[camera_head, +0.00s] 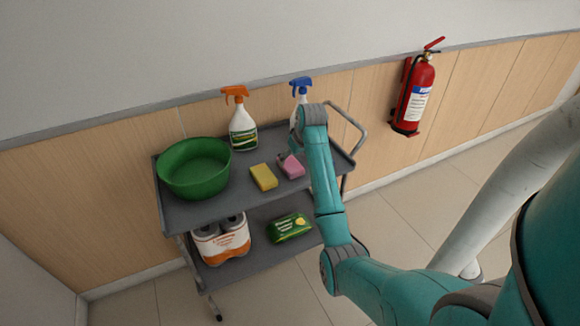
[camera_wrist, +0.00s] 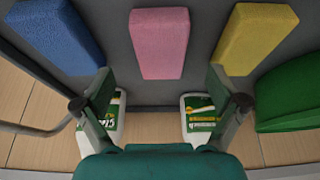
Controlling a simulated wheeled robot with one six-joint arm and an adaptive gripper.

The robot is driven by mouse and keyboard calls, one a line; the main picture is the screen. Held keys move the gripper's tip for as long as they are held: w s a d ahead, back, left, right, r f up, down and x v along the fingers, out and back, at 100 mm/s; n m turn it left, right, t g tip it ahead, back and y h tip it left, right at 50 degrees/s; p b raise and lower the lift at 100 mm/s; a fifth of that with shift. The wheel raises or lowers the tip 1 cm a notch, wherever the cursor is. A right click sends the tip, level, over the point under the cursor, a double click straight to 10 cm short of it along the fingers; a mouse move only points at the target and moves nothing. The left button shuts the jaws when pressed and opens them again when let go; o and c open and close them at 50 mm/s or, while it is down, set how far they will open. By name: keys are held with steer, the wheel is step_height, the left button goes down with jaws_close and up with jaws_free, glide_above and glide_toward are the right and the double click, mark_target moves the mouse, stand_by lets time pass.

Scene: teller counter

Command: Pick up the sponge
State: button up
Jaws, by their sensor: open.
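Three sponges show in the wrist view, side by side on the cart's top shelf: a blue sponge (camera_wrist: 58,33) at left, a pink sponge (camera_wrist: 160,43) in the middle and a yellow sponge (camera_wrist: 254,35) at right. In the head view the yellow sponge (camera_head: 263,177) and the pink sponge (camera_head: 291,166) lie on the shelf; the blue one is hidden behind my arm. My gripper (camera_wrist: 160,85) is open and empty. The pink sponge lies ahead of the gap between its fingers, apart from them.
A green bowl (camera_head: 194,168) stands at the left of the grey cart (camera_head: 208,210). An orange-topped spray bottle (camera_head: 243,128) and a blue-topped one (camera_head: 300,92) stand along the back. The lower shelf holds a green pack (camera_head: 289,227) and wrapped rolls (camera_head: 222,241).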

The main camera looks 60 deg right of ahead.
mark_target(291, 164)
steer(key=x, duration=0.5)
steer(key=c, duration=1)
